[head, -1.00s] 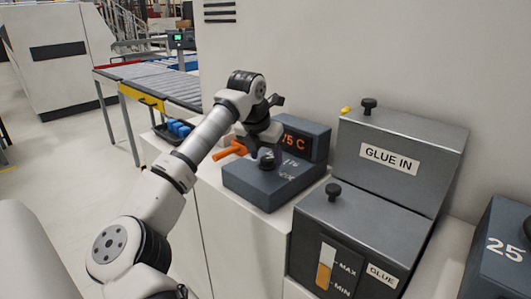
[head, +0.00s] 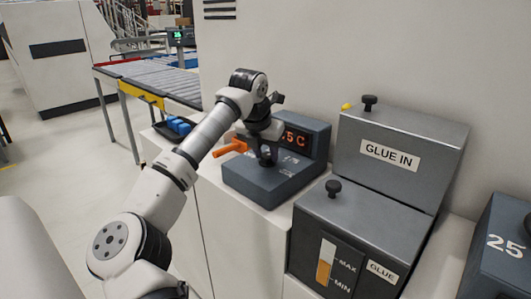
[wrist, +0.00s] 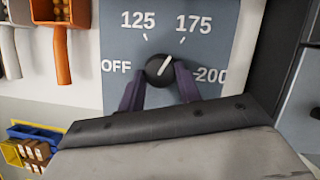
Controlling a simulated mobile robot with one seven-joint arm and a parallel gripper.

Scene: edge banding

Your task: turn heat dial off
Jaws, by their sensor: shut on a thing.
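The heat dial (wrist: 159,70) is a round black knob with a white pointer line, on a grey panel (wrist: 118,78) marked OFF, 125, 175 and 200. The pointer tilts up and slightly right, toward the 175 side. My gripper (wrist: 159,84) has its two dark purple fingers shut on the dial, one on each side. In the head view my gripper (head: 267,156) is over the blue-grey heat box (head: 255,188) and mostly hides the dial.
An orange handle (head: 231,148) is just left of my gripper. The GLUE IN box (head: 398,150) and the glue tank (head: 350,215), each with a black knob, stand to the right. Blue bins (head: 178,126) lie behind my arm.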

